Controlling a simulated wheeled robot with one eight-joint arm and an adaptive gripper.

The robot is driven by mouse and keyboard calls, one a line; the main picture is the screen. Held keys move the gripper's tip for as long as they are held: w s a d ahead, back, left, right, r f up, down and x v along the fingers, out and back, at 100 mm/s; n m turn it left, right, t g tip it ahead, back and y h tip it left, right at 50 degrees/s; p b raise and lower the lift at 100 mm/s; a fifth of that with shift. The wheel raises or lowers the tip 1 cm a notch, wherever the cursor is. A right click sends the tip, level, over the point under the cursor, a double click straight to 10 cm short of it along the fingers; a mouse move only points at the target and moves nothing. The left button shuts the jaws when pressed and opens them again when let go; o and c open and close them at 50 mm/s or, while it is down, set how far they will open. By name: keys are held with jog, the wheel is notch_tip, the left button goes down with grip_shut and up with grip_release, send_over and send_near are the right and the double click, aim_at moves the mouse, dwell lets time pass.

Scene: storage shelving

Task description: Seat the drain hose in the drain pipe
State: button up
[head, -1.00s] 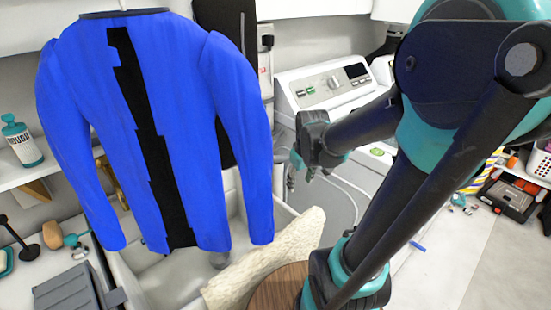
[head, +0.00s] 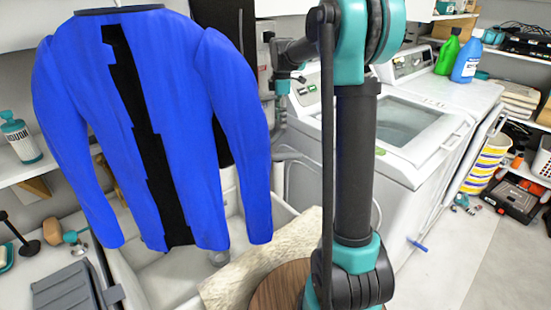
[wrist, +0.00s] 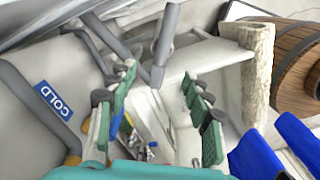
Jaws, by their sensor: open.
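My gripper (wrist: 158,76) is open, with its teal-padded fingers spread apart in the wrist view. In the head view my gripper (head: 286,82) is beside the wall, left of the washer, and only partly shows. A grey tube (wrist: 167,35) comes down toward the space between the fingertips. A second grey tube (wrist: 97,32) slants in from the upper left. I cannot tell which is the drain hose and which the drain pipe, or whether either touches the fingers. Grey piping also shows behind the washer in the head view (head: 281,152).
A white washer (head: 400,150) stands right of my arm. A blue garment (head: 200,130) hangs at left over a white sink (head: 160,280) with a cream cloth (head: 262,262). A wooden barrel (wrist: 290,65) and a "COLD" label (wrist: 54,98) show in the wrist view.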

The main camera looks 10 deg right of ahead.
send_over(282, 154)
jog(key=w, duration=0.1)
notch_tip(282, 154, down, 10)
jog(key=shift+a+f, duration=0.1)
jog(key=shift+f, duration=0.15)
jog(key=shift+s+f, duration=0.2)
jog(key=shift+f, duration=1.25)
jog(key=shift+s+f, duration=0.15)
jog(key=shift+f, duration=1.25)
grip_shut()
